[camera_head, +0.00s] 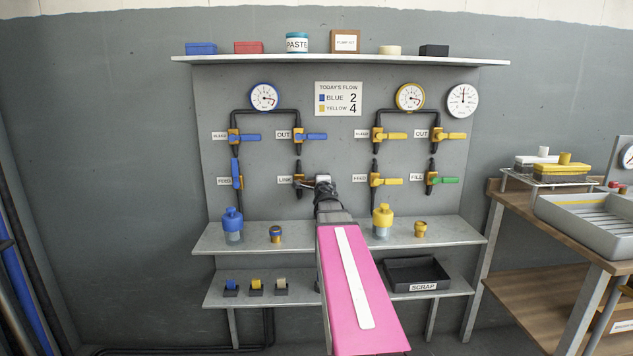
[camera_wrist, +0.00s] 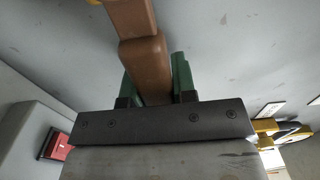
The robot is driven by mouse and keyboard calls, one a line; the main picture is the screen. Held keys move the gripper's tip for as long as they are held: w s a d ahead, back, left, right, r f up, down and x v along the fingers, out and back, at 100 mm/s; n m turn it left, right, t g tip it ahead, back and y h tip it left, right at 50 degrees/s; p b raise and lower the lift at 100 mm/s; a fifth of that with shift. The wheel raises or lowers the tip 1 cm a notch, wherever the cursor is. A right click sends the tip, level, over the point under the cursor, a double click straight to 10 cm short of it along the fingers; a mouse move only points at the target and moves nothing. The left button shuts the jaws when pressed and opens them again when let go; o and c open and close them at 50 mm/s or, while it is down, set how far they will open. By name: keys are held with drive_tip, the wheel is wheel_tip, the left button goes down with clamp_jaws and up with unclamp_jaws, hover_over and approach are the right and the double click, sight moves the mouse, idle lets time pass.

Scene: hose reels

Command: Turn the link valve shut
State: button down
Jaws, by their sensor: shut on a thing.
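The link valve (camera_head: 298,182), beside its LINK label (camera_head: 283,181), is on the grey panel in the head view, left of my gripper (camera_head: 321,181). My gripper hides most of the valve's handle there. In the wrist view, a brown lever handle (camera_wrist: 146,62) runs down from the top between the two green fingers of my gripper (camera_wrist: 153,75). The fingers are shut on it. The handle appears to stick out sideways to the right from the valve body, though its exact angle is hard to tell.
Above are the blue OUT valve (camera_head: 311,136) and a yellow-handled valve (camera_head: 390,136). A yellow FEED valve (camera_head: 385,181) is to the right. A shelf below holds a blue-capped bottle (camera_head: 232,222) and a yellow-capped bottle (camera_head: 382,219). A workbench (camera_head: 545,210) stands at right.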

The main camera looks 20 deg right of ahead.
drive_tip(key=shift+f, duration=0.1)
idle(0.3)
drive_tip(key=c, duration=0.9)
unclamp_jaws()
drive_tip(key=v, duration=1.1)
drive_tip(key=shift+w, duration=0.1)
